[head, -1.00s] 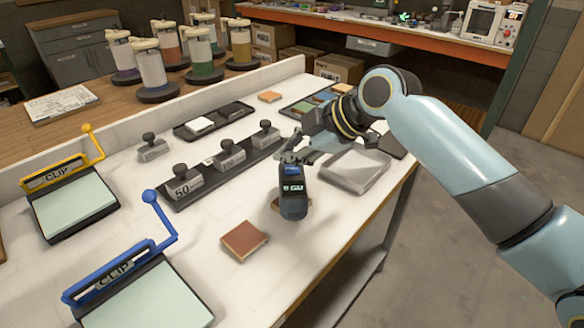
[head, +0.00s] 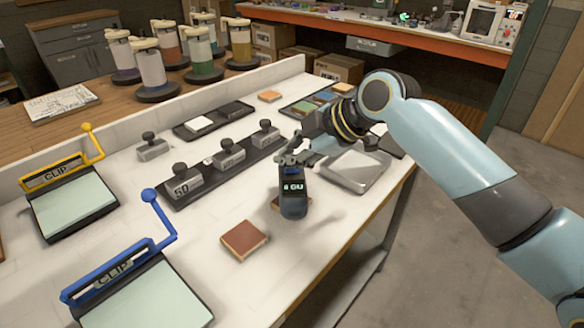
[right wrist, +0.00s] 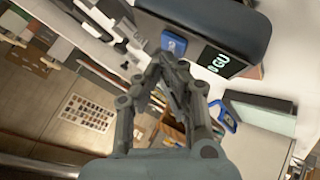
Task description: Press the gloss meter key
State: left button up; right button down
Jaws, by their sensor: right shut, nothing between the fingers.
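The gloss meter (head: 293,203) is a dark, rounded block standing on the white bench, with a lit display showing "GU". In the right wrist view the gloss meter (right wrist: 222,25) fills the top, and a blue key (right wrist: 174,43) shows on its face beside the display (right wrist: 219,61). My right gripper (head: 291,160) is shut and empty at the far end of the meter. In the right wrist view its fingertips (right wrist: 168,58) lie just below the blue key; I cannot tell whether they touch it. My left gripper is not in view.
A brown tile (head: 243,240) lies left of the meter, and a grey tray (head: 355,172) stands to its right. A rack of knobbed weights (head: 223,165) stands behind. Two clip boards (head: 75,205) (head: 145,296) are at the left. Bare bench lies between them.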

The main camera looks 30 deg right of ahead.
aim_at(290, 170)
jog(key=shift+f, duration=0.35)
dwell(0.7)
jog(key=shift+r, duration=0.15)
jog(key=shift+r+p, duration=0.6)
jog(key=shift+r, duration=0.05)
jog(key=shift+r, duration=0.1)
notch_tip(290, 170, up, 5)
jog(key=p, duration=0.4)
jog(key=shift+p, duration=0.35)
dwell(0.5)
